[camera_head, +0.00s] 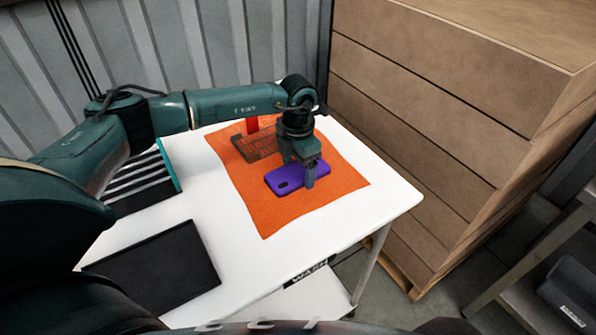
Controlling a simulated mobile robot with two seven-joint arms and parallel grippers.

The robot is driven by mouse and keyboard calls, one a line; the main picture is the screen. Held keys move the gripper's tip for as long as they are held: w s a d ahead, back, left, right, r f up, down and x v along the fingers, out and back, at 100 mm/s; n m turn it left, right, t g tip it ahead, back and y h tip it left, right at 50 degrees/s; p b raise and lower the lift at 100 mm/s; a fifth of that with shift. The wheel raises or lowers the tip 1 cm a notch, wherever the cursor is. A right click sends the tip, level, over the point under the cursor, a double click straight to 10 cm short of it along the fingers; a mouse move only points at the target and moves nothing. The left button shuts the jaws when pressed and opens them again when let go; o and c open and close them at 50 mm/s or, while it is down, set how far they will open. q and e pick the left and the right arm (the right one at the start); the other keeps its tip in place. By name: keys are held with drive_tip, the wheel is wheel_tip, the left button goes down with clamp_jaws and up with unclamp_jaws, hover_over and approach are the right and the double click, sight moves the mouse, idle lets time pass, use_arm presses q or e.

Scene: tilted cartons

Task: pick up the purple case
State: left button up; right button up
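The purple case (285,182) is a flat phone case with a small camera cutout, lying on an orange cloth (264,217) on the white table (233,255). My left gripper (298,178) points down over the right half of the case. Its two fingers are apart, with one at the near right edge of the case and the other toward its far side. I cannot tell whether they touch it. The gripper hides part of the case. My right gripper is not in view.
A dark wire rack (254,148) and a red object (252,125) are behind the case. A black mat (158,268) and a striped item (143,182) lie at left. The table's front right is clear.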

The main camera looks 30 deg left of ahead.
use_arm(q)
drive_tip(key=c, duration=0.7)
